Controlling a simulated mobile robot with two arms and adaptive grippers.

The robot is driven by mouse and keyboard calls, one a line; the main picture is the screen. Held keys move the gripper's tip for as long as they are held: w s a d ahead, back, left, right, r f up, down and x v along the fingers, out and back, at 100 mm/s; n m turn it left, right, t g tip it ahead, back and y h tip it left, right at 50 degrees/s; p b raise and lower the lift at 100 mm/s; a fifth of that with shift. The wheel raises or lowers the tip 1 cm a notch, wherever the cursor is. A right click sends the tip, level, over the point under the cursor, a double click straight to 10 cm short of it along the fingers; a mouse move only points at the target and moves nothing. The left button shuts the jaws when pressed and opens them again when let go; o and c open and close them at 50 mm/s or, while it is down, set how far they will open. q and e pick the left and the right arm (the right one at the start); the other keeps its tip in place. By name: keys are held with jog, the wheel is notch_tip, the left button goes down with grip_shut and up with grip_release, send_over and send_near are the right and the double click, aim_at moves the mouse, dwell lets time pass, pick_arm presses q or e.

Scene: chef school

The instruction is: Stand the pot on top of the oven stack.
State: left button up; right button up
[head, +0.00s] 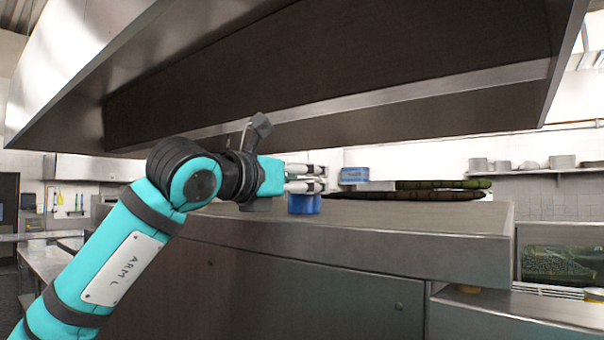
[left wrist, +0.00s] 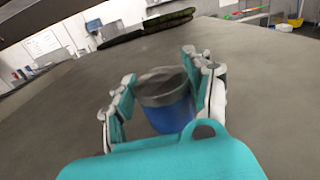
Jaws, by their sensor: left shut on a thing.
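The pot is blue with a grey upper part (left wrist: 170,115). In the left wrist view it sits between the two fingers of my left gripper (left wrist: 163,92), which is shut on it. In the head view, the blue lower part of the pot (head: 304,205) shows just below my left gripper (head: 316,178). The pot looks upright on, or very close above, the flat grey top of the oven stack (head: 410,222); I cannot tell whether it touches. The fingers hide part of the pot in the head view. My right gripper is not in view.
A large metal hood (head: 330,75) hangs over the stack. Long dark green and brown things (head: 442,184) lie at the back of the top, with a blue item (head: 354,174) near them. The top around the pot is clear. A wall shelf (head: 540,171) with dishes is behind.

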pick_arm(q)
jog(key=shift+s+d+r, duration=0.1)
jog(key=shift+s+d, duration=0.05)
jog(key=shift+s+f+b, duration=0.1)
jog(key=shift+f+b, duration=0.1)
jog(key=shift+b, duration=0.15)
jog(key=o, duration=1)
jog(key=shift+o, duration=1.2)
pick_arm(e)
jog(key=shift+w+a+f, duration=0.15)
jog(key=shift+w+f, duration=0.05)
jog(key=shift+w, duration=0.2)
